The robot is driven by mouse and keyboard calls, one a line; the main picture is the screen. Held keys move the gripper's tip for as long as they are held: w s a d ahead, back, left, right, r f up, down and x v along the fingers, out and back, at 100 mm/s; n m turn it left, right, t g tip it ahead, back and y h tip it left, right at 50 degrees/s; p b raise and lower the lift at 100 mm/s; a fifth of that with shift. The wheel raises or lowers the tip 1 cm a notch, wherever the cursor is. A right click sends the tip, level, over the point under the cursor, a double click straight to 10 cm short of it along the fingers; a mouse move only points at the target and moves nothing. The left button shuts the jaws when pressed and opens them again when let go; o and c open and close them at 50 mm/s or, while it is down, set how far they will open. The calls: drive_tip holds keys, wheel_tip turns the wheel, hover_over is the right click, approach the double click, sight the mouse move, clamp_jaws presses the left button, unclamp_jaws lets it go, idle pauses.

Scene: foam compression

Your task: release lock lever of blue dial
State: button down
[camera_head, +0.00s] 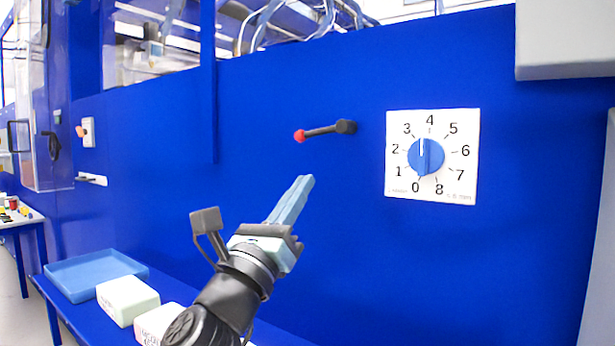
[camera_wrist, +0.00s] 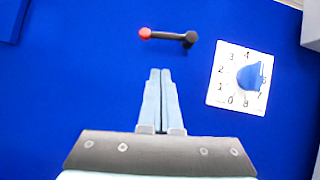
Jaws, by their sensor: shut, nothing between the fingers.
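The lock lever (camera_head: 324,131) is a dark bar with a red knob at its left end and a dark pivot at its right end, on the blue panel. It lies nearly level, and it also shows in the wrist view (camera_wrist: 170,36). The dial also shows in the wrist view (camera_wrist: 252,76). My gripper (camera_head: 306,180) is shut and empty, below the lever and apart from it in the picture. Its fingertips (camera_wrist: 160,72) point toward the panel.
A blue tray (camera_head: 95,276) and white boxes (camera_head: 127,299) are on a blue bench at the lower left. A grey box (camera_head: 565,40) juts out at the upper right. The panel around the lever is clear.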

drive_tip(key=v, duration=0.7)
drive_tip(key=shift+d, duration=0.2)
